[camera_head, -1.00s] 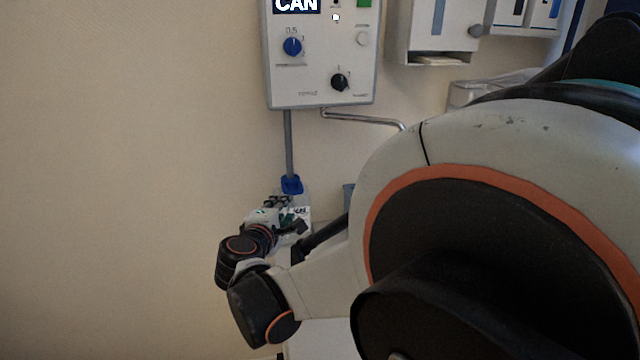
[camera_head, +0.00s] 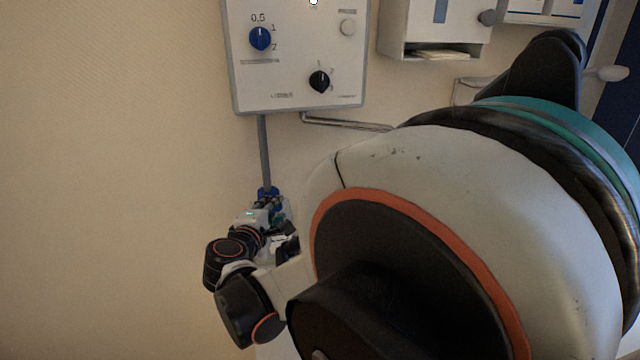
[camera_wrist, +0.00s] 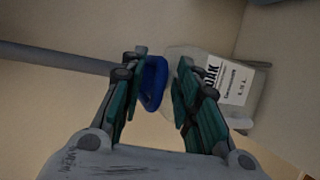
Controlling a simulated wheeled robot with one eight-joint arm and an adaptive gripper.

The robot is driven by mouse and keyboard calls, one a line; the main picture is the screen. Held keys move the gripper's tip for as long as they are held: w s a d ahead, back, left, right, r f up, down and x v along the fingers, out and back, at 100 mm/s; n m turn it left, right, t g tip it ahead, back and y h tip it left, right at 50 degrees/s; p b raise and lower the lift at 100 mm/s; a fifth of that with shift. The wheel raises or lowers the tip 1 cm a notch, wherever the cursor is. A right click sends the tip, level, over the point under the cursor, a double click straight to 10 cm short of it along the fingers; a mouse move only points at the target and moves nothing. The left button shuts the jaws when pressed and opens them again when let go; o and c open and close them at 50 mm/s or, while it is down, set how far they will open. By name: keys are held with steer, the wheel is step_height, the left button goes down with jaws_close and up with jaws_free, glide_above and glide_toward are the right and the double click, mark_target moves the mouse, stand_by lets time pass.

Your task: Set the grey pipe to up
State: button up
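A straight grey pipe (camera_head: 264,150) hangs down from the underside of the white wall box. It also shows at the left of the wrist view (camera_wrist: 60,58). At its lower end is a blue collar (camera_wrist: 153,83), at the mouth of a clear bottle (camera_wrist: 215,85) with a white printed label. My gripper (camera_wrist: 161,62) is open, with one green-and-black finger on each side of the blue collar. The left finger overlaps the pipe's end in the wrist view; I cannot tell whether it touches. In the head view my gripper (camera_head: 268,205) partly hides the collar and covers the bottle.
The white wall box (camera_head: 290,95) has a blue knob (camera_head: 260,38) and a black knob (camera_head: 319,81). A thin metal bar (camera_head: 345,122) runs right below it. A white dispenser (camera_head: 430,30) is at the upper right. The wall at left is clear.

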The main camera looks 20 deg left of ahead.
steer(key=shift+w, duration=0.1)
jaws_close()
steer(key=shift+r, duration=0.1)
steer(key=p, duration=0.7)
glide_toward(267, 161)
steer(key=w+d+r, duration=0.1)
steer(key=w+d, duration=0.1)
steer(key=w, duration=0.2)
jaws_free()
steer(key=shift+s, duration=0.1)
